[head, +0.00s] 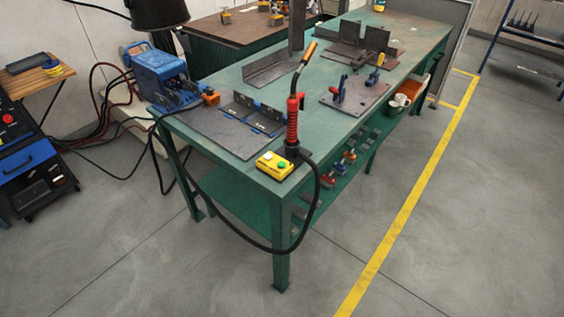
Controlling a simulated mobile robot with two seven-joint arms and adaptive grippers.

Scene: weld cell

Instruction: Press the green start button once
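The green start button (282,164) sits on top of a small yellow control box (270,169). The box rests on the near corner of the long green workbench (215,164). A second button on the box looks dark or red and is too small to tell. Neither of my grippers shows in the head view. Nothing covers the green button.
A welding torch with a red handle (292,122) stands just behind the box, its black cable looping below the bench's near end. The grey floor (180,270) in front is clear.

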